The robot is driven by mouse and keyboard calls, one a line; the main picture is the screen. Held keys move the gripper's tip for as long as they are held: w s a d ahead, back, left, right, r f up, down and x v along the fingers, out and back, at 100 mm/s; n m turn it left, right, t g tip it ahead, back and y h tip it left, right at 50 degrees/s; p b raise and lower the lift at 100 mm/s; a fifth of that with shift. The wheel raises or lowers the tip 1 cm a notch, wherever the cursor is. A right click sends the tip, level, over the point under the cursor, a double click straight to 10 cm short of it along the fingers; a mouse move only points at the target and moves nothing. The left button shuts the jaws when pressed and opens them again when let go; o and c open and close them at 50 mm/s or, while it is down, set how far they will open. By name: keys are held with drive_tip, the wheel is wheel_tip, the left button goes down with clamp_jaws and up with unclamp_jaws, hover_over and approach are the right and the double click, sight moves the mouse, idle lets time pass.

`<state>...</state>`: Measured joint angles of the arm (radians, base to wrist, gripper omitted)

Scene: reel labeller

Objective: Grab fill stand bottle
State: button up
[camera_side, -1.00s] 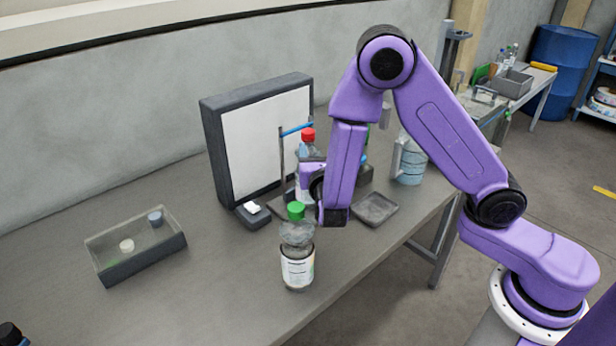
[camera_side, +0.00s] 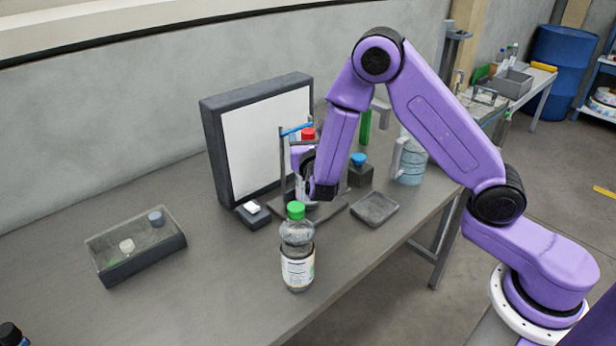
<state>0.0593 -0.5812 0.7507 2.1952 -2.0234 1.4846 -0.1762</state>
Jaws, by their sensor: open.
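A clear bottle with a red cap (camera_side: 308,133) stands at the fill stand (camera_side: 283,165), a dark post with a blue arm on a dark base. My gripper (camera_side: 299,160) is open in front of this bottle and hides most of its body. Whether the fingers touch the bottle cannot be told. A second clear bottle with a green cap and white label (camera_side: 297,252) stands upright on the table, nearer the camera and apart from my gripper.
A white-faced dark panel (camera_side: 262,145) stands behind the stand. A clear-walled tray (camera_side: 135,245) with small caps lies at left. A small dark dish (camera_side: 374,208), a blue-capped dark container (camera_side: 359,172) and a clear jug (camera_side: 410,165) are at right.

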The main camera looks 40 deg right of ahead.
clamp_jaws()
idle(1.4)
